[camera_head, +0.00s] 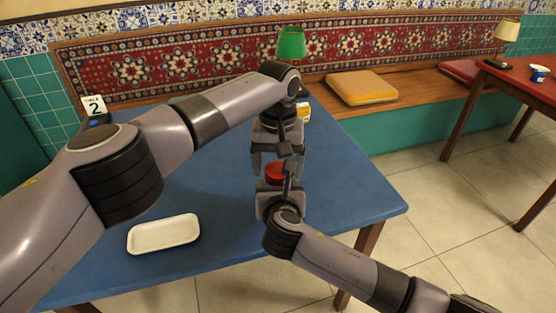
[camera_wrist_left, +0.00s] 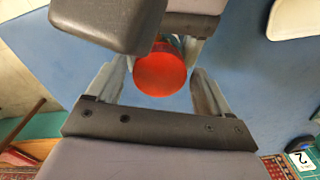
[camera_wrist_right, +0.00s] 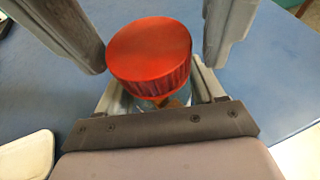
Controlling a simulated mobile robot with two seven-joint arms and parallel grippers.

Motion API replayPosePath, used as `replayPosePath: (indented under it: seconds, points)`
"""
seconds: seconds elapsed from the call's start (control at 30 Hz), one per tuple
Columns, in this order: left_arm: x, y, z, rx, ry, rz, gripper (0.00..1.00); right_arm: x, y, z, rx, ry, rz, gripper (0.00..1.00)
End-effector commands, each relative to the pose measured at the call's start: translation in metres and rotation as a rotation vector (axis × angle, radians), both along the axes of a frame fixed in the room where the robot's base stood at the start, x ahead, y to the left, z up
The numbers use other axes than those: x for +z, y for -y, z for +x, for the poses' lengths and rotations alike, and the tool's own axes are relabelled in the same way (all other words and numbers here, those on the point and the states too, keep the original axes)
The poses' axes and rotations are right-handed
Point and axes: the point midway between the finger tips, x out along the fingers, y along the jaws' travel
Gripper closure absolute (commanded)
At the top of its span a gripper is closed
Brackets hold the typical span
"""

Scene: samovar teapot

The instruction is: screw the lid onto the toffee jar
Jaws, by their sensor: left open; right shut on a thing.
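The red ribbed lid (camera_head: 275,172) sits on top of the toffee jar (camera_wrist_right: 165,103), whose glass and brown contents show just below it in the right wrist view. I cannot tell how tightly it is on. My left gripper (camera_head: 270,160) is open and comes down from above. Its fingers stand on either side of the lid, apart from it, in the right wrist view. The lid (camera_wrist_left: 160,70) shows between the open fingers in the left wrist view.
A white tray (camera_head: 133,244) lies on the blue table (camera_head: 225,230) at the front left. A number 2 sign (camera_head: 94,104) and a green lamp (camera_head: 291,43) stand toward the back. A small yellow-and-white item (camera_head: 304,111) is partly hidden behind my left arm. The table's right part is clear.

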Motion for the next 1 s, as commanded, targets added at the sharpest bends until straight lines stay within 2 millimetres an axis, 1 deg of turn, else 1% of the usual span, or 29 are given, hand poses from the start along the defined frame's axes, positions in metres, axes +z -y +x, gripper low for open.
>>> replayPosePath:
  seconds: [0.1,0.17,0.2,0.27,0.3,0.47,0.57,0.8,0.9,1.0]
  points:
    - [0.0001,0.0002,-0.0001,-0.001,0.0,0.0,0.2,0.0004,-0.0003,0.0,0.001,0.001,0.0,1.0]
    - [0.0001,0.0002,-0.0001,-0.001,0.0,0.0,0.39,0.0004,-0.0003,0.0,0.001,0.001,0.0,1.0]
    - [0.0002,0.0003,-0.0001,-0.001,0.0,0.0,0.52,0.0004,-0.0002,0.0001,0.001,0.001,0.0,1.0]
    - [0.0002,0.0003,-0.0001,-0.001,0.0,0.0,0.72,0.0004,-0.0002,0.0001,0.001,0.001,0.0,1.0]
    - [0.0002,0.0002,-0.0001,-0.001,0.0,0.0,0.77,0.0004,-0.0002,0.0001,0.0,0.001,0.0,1.0]
    - [0.0,0.0004,-0.0003,-0.041,-0.001,-0.001,0.77,0.0004,-0.0001,0.0001,0.0,0.001,0.001,1.0]
    - [-0.0005,0.0008,-0.0006,-0.145,-0.002,-0.002,0.77,0.0004,0.0,0.0002,0.0,0.001,0.0,1.0]
    - [-0.0006,0.0006,-0.0008,-0.463,-0.002,-0.002,0.77,0.0004,0.0001,0.0002,0.0,0.001,0.0,1.0]
    - [-0.0006,0.0006,-0.0006,-0.545,-0.002,-0.002,0.77,0.0003,0.0002,0.0003,-0.001,0.001,0.0,1.0]
    - [-0.0006,0.0003,-0.0005,-0.584,-0.002,0.0,0.77,0.0003,0.0003,0.0003,-0.001,0.001,0.0,1.0]
